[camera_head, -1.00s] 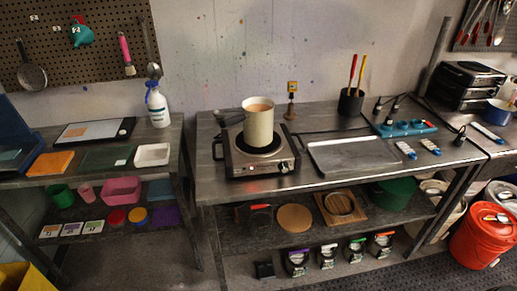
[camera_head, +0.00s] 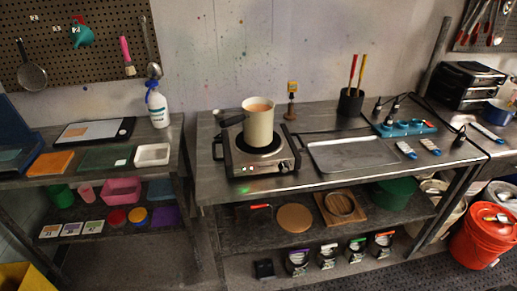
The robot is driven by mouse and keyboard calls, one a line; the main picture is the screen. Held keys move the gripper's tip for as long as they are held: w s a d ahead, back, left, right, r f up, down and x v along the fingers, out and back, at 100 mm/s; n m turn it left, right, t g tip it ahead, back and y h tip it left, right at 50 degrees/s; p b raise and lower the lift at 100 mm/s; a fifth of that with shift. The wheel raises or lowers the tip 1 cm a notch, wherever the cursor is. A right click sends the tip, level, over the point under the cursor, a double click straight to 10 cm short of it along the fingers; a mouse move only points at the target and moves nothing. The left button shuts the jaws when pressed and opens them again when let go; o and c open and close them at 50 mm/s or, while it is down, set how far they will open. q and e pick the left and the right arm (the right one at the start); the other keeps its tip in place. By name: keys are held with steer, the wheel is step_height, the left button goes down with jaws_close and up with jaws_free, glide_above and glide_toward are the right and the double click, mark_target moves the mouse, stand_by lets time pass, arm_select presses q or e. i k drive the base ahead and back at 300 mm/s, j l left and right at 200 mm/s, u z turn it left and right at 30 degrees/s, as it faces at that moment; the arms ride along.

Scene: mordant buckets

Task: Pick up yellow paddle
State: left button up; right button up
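The yellow paddle (camera_head: 363,70) stands upright in a black cup (camera_head: 351,102) at the back right of the middle steel table. A red paddle (camera_head: 352,68) stands beside it on the left in the same cup. The lower ends of both are hidden inside the cup. Neither of my grippers shows in the head view.
A pot (camera_head: 258,122) sits on a hot plate (camera_head: 262,163) left of the cup. A metal tray (camera_head: 352,153) lies in front of the cup. A blue power strip (camera_head: 405,128) with cables lies to its right. A small yellow-topped stand (camera_head: 291,100) is at the back.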

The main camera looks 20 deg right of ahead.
mark_target(364, 57)
steer(key=z, duration=1.45)
